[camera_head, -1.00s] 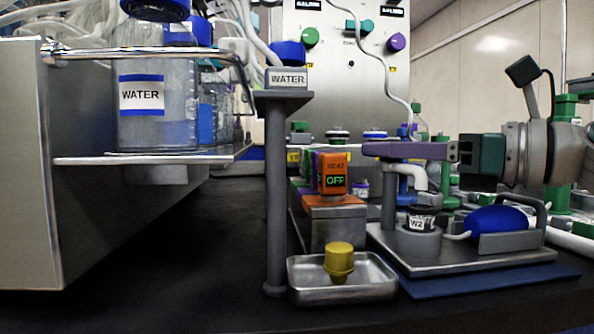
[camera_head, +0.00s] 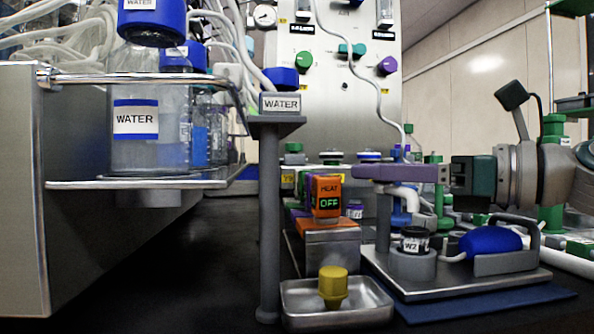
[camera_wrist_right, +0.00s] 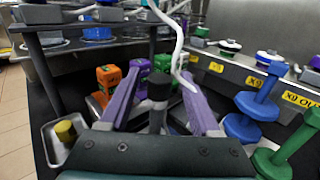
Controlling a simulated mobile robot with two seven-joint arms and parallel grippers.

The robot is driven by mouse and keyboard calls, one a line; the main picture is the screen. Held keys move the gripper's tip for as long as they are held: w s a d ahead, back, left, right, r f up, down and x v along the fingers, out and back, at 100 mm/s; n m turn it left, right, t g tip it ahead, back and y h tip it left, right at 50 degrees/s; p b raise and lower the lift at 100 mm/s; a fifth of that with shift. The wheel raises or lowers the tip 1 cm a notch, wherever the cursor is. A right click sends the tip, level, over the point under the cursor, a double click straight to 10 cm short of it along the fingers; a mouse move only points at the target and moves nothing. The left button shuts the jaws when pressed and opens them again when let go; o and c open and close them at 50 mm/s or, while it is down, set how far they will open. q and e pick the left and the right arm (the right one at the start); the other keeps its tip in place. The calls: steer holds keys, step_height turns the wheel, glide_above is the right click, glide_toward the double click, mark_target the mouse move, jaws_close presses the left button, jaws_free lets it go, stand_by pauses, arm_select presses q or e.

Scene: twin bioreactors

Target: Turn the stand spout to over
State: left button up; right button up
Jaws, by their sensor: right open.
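The stand is a grey post (camera_head: 383,225) on a metal plate, with a white bent spout (camera_head: 405,197) near its top. The spout's end hangs near the dark-capped W2 jar (camera_head: 415,243); I cannot tell whether it is over it or beside it. My right gripper (camera_head: 362,172) reaches in from the right at the top of the post, its purple fingers level and just above the spout. In the right wrist view the fingers of the right gripper (camera_wrist_right: 160,82) are apart, with a dark upright piece (camera_wrist_right: 158,92) between them. My left gripper is not in view.
An orange HEAT block reading OFF (camera_head: 327,198) stands left of the post. A metal tray (camera_head: 300,305) with a yellow stopper (camera_head: 333,287) is in front. WATER bottles (camera_head: 140,125) stand on a shelf at left.

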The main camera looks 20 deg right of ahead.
steer(key=shift+s+d+f, duration=0.1)
steer(key=shift+s+d, duration=0.25)
steer(key=shift+s, duration=0.2)
steer(key=v, duration=0.8)
steer(key=shift+s, duration=0.25)
